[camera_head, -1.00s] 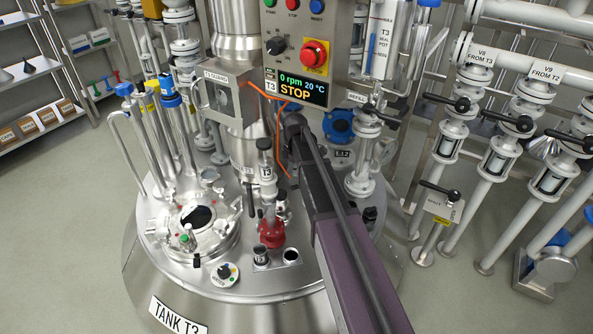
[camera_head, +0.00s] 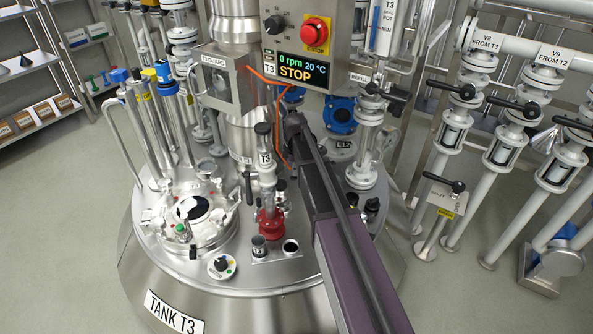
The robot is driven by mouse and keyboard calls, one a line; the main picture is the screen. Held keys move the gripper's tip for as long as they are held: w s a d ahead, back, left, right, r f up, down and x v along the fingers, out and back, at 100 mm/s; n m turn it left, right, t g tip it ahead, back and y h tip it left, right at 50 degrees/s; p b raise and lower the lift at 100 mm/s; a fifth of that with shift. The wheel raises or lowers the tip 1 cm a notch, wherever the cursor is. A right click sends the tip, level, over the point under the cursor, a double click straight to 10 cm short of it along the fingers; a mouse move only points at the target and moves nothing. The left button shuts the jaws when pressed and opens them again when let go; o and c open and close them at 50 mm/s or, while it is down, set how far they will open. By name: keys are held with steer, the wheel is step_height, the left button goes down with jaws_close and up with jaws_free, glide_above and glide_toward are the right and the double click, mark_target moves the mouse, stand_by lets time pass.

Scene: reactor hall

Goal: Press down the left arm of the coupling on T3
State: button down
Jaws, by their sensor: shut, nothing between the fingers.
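Tank T3 (camera_head: 290,277) fills the middle of the view, with its name plate (camera_head: 173,312) on the front. A slim upright fitting tagged T3 (camera_head: 265,165) stands on its lid above a red base (camera_head: 271,223). It appears to be the coupling. A black lever (camera_head: 248,188) hangs steeply down at its left side. Its right side is partly crowded by small fittings and my arm. My arm reaches from the bottom right up to a dark end just right of the fitting.
A control panel (camera_head: 338,40) reading STOP hangs above the arm, close to its far end. An orange cable (camera_head: 277,128) loops beside the arm. The round hatch (camera_head: 195,218), guard box (camera_head: 215,80) and refill pipe (camera_head: 364,145) crowd the lid. Valve piping stands at right.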

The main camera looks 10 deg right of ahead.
mark_target(295, 177)
steer(key=shift+a+f+b, duration=0.1)
steer(key=shift+f+b, duration=1.5)
steer(key=shift+f, duration=0.2)
steer(key=shift+d+f+b, duration=0.2)
steer(key=shift+f+b, duration=0.4)
steer(key=shift+w+d+f+b, duration=0.2)
steer(key=shift+d+f+b, duration=0.2)
steer(key=shift+f+b, duration=0.25)
steer(key=shift+r, duration=0.15)
steer(key=shift+s+a+r+p, duration=0.2)
steer(key=shift+a+r+p, duration=0.2)
steer(key=shift+a+p, duration=0.15)
steer(key=shift+r, duration=0.1)
